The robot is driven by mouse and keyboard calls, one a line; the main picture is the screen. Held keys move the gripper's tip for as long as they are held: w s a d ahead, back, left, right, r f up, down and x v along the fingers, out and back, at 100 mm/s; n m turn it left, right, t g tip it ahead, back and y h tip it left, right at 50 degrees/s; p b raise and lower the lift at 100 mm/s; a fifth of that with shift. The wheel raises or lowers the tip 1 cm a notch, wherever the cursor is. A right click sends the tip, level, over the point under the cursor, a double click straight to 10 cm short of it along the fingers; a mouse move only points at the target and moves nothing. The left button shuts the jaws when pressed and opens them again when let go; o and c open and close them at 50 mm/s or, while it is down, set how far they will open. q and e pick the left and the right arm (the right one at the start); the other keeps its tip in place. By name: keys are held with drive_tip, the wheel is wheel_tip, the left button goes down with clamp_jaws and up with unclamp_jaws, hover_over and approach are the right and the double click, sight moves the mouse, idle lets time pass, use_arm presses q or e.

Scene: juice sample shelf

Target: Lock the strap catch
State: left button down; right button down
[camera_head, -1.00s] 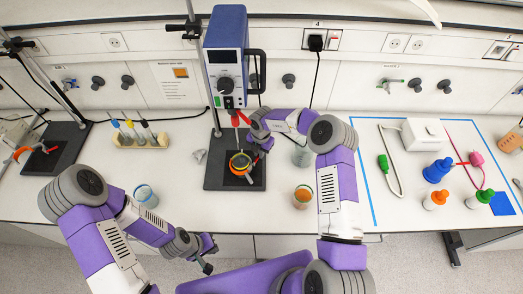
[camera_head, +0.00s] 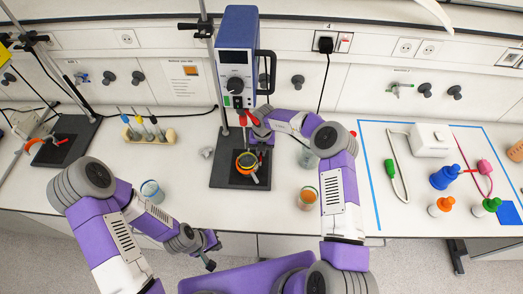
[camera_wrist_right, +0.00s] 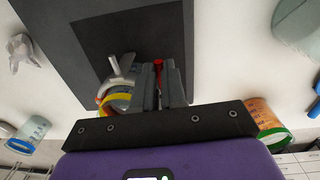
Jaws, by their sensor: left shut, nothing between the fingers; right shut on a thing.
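A vessel with a yellow rim and an orange strap around it (camera_head: 247,162) stands on the black base plate (camera_head: 228,180) under the blue stirrer. It also shows in the right wrist view (camera_wrist_right: 113,98), just left of my fingers. My right gripper (camera_head: 263,140) is at the far right side of the vessel. Its fingers, also in the right wrist view (camera_wrist_right: 160,88), are shut on a small red part (camera_wrist_right: 159,70), which looks like the strap catch. The fingers hide most of it, so I cannot tell how it sits. My left gripper (camera_head: 209,252) is shut and empty, low at the table's front edge.
The blue stirrer (camera_head: 237,50) hangs above the vessel on a stand. Beakers stand at left (camera_head: 151,192) and right (camera_head: 307,197). A tube rack (camera_head: 150,136) is at the back left.

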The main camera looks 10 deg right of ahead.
drive_tip(key=c, duration=1.2)
unclamp_jaws()
